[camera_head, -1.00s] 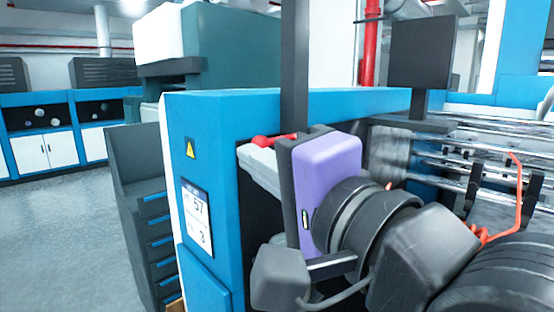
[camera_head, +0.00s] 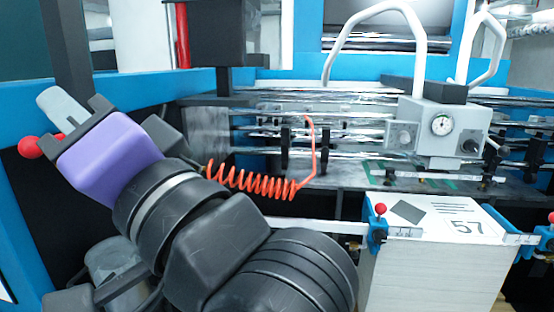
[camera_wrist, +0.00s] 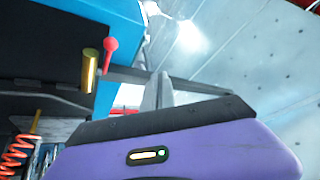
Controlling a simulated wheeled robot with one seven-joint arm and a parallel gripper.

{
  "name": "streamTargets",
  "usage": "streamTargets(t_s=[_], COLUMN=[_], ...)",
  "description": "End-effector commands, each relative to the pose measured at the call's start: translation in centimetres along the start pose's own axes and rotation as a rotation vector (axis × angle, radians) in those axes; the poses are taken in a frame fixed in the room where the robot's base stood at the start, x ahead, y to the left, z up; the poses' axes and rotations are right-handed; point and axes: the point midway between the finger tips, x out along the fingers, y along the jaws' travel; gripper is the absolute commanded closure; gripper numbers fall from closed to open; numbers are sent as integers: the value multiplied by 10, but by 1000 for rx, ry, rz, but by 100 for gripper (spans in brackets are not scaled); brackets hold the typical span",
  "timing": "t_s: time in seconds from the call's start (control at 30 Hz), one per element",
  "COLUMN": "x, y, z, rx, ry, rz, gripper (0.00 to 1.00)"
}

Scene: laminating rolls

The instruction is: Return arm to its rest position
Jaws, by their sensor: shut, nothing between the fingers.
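My gripper (camera_head: 50,102) is at the left of the head view, at the end of my purple and black wrist, and points up and to the left. In the wrist view its grey fingers (camera_wrist: 160,92) are together, with nothing between them. The fingers point toward the ceiling in that view. My arm is bent, and its black links fill the lower left of the head view.
A red ball knob (camera_head: 30,147) is close to my gripper; a red knob (camera_wrist: 111,44) also shows in the wrist view. An orange coiled hose (camera_head: 250,178), a gauge box (camera_head: 443,130) and a white stack marked 57 (camera_head: 430,250) are to the right.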

Motion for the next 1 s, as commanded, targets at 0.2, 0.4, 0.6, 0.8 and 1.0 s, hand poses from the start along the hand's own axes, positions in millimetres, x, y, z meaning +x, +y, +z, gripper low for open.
streamTargets(t_s=[0.2,0.4,0.6,0.8,1.0], x=[-50,-125,-211,-299,-384], y=[56,121,172,206,222], z=[-20,-28,-22,-2,27], rx=[-175,-371,-563,-739,-891], ry=[179,336,432,466,442], rz=[51,181,352,537,724], gripper=[100,100,100,100,100])
